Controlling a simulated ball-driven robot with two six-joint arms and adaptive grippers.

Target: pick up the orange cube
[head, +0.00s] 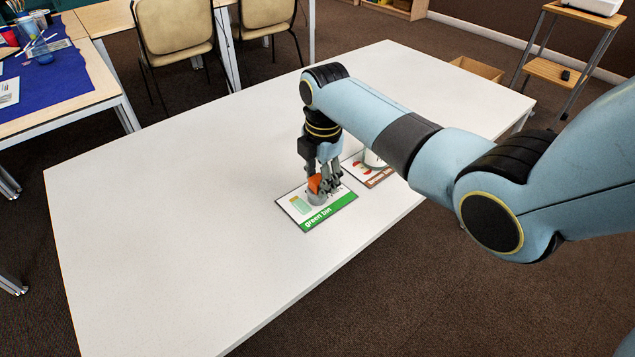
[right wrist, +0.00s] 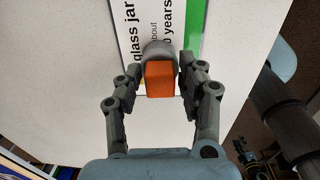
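The orange cube (head: 314,184) shows between the fingers of my right gripper (head: 325,187) at the green bin card (head: 306,217). In the right wrist view the orange cube (right wrist: 160,80) lies between the two fingertips of my right gripper (right wrist: 161,72), close to both. Whether they touch it is too small to tell. A round grey thing (right wrist: 157,48) shows just beyond the cube in that view. In the head view the grey thing (head: 317,199) is just below the cube, on the card. My left gripper is not in view.
A second card (head: 372,178) with a white thing on it lies right of the green bin card, partly behind my right arm. The rest of the white table (head: 190,220) is clear. Chairs (head: 175,30) and a table with a blue cloth (head: 50,80) stand beyond.

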